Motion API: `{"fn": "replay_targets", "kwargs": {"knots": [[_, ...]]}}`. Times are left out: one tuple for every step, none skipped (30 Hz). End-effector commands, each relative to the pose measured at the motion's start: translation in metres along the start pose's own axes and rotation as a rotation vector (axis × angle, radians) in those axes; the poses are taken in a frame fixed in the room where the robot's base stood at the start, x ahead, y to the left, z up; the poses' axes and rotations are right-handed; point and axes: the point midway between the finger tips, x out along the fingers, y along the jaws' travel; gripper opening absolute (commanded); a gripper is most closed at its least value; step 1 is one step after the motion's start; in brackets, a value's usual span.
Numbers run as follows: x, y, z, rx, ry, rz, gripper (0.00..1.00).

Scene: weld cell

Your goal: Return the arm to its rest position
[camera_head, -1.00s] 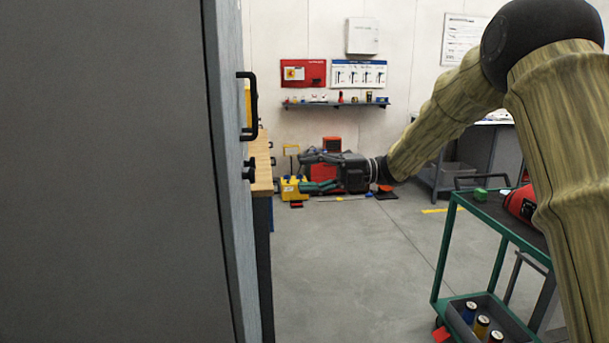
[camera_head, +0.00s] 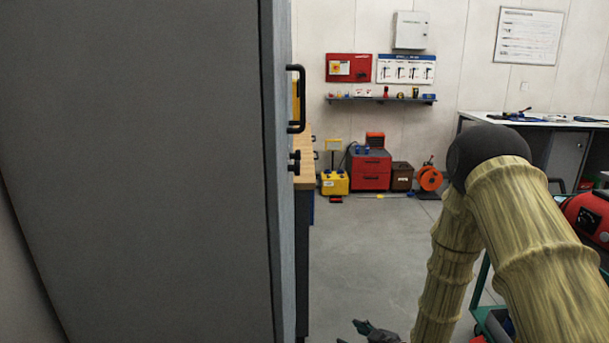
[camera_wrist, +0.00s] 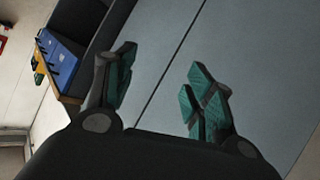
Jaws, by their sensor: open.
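My gripper (camera_wrist: 160,95) is open in the wrist view, its two green-padded fingers apart with nothing between them. In the head view only a tip of my gripper (camera_head: 372,330) shows at the bottom edge, low over the floor. My arm, in a tan sleeve with a dark elbow, bends down at the right of the head view.
A tall grey cabinet (camera_head: 140,150) fills the left. A wooden-topped bench (camera_head: 304,165) stands behind it. A green cart (camera_head: 486,310) and a red machine (camera_head: 588,218) are at the right. A red toolbox (camera_head: 371,170) stands by the back wall. The middle floor is clear.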

Motion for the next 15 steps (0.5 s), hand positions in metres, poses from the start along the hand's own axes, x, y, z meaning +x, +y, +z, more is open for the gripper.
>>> {"fn": "replay_targets", "kwargs": {"knots": [[-0.007, -0.017, 0.025, 0.06, -0.064, 0.003, 0.54], [-0.011, -0.027, 0.04, 0.098, -0.102, 0.008, 0.54], [-0.018, -0.039, 0.058, 0.146, -0.154, 0.015, 0.54], [-0.023, -0.048, 0.071, 0.182, -0.192, 0.02, 0.54], [-0.029, -0.058, 0.085, 0.218, -0.232, 0.026, 0.54], [-0.038, -0.071, 0.101, 0.264, -0.283, 0.033, 0.54], [-0.045, -0.08, 0.114, 0.299, -0.322, 0.04, 0.54], [-0.053, -0.09, 0.126, 0.333, -0.361, 0.047, 0.54], [-0.064, -0.103, 0.141, 0.376, -0.412, 0.056, 0.54], [-0.072, -0.114, 0.153, 0.41, -0.452, 0.062, 0.54], [-0.081, -0.124, 0.163, 0.441, -0.491, 0.07, 0.54], [-0.094, -0.138, 0.177, 0.484, -0.544, 0.08, 0.54], [-0.104, -0.148, 0.187, 0.515, -0.583, 0.088, 0.54], [-0.114, -0.158, 0.196, 0.544, -0.622, 0.096, 0.54], [-0.128, -0.172, 0.208, 0.585, -0.675, 0.107, 0.54]]}}
